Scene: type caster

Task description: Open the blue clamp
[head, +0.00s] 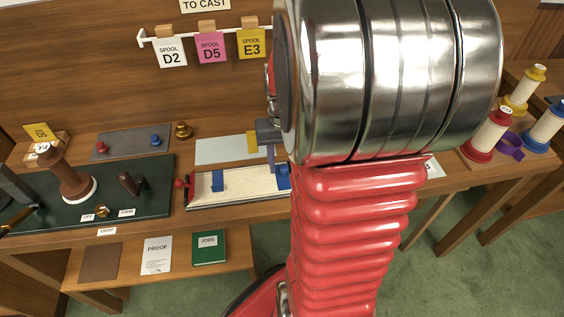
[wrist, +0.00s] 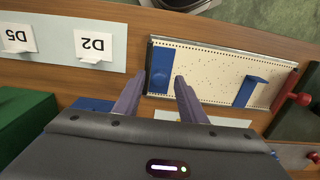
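A long cream tray (head: 245,187) with dark edges carries two blue pieces; I cannot tell which is the clamp. One blue piece (head: 217,180) stands nearer the red knob (head: 180,183) at the left end. The other blue piece (head: 284,176) is at the right end, partly hidden by my arm. The wrist view shows the knob-side blue piece (wrist: 251,91) and the far-end blue piece (wrist: 161,70). My gripper (wrist: 160,78) is open, its purple-grey fingers apart, with the far-end blue piece seen between the tips. Contact cannot be told. It also shows in the head view (head: 271,168).
My red arm hides much of the bench's right half. A dark green mat (head: 110,190) with a brown handled tool (head: 70,175) lies left of the tray. Cards D2 (head: 169,50), D5 (head: 210,45) and E3 (head: 251,42) hang behind. Thread spools (head: 487,133) stand far right.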

